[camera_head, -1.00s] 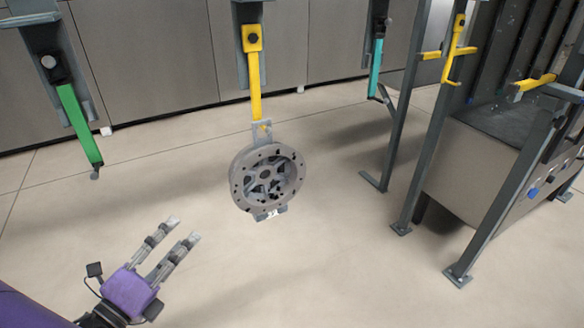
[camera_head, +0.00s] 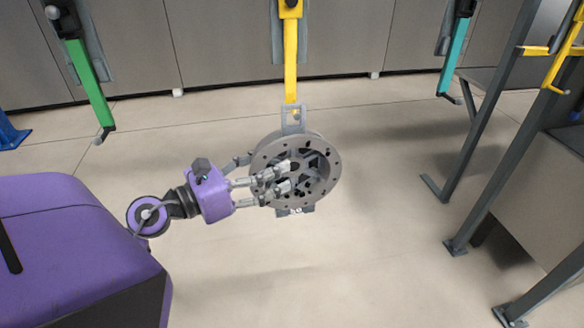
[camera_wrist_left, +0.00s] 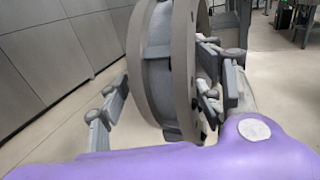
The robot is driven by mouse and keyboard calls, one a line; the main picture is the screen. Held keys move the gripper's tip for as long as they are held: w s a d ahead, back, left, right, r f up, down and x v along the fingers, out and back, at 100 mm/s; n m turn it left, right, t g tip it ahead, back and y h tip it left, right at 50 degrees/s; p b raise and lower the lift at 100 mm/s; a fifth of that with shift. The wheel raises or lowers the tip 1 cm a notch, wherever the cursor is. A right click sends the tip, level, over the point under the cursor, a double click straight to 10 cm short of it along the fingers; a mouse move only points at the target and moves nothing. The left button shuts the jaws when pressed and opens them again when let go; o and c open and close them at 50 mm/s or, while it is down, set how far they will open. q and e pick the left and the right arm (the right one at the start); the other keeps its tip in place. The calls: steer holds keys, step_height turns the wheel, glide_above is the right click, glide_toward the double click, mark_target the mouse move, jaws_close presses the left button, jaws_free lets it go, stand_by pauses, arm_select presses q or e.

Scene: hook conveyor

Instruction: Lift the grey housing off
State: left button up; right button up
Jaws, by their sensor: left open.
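The grey housing (camera_head: 327,160), a round flanged part with holes, hangs below the yellow hook (camera_head: 291,62) by a grey bracket (camera_head: 293,120). My left gripper (camera_head: 262,176) is open at the housing's left side. In the head view some fingers lie in front of its face, and another finger shows by its left rim. In the left wrist view the housing (camera_wrist_left: 158,85) stands edge-on between the fingers, one side to its left and the others to its right. I cannot tell whether any finger touches it. My right gripper is not in view.
A green hook (camera_head: 92,88) hangs empty at the left and a teal hook (camera_head: 455,62) at the right. Grey steel posts (camera_head: 490,140) and a grey bin (camera_head: 535,195) stand at the right. The floor below the housing is clear.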

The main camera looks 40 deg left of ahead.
mark_target(292, 160)
arm_select(q)
steer(key=x, duration=0.2)
steer(key=shift+w+d, duration=0.1)
steer(key=shift+w, duration=0.25)
jaws_close()
steer(key=shift+r, duration=0.1)
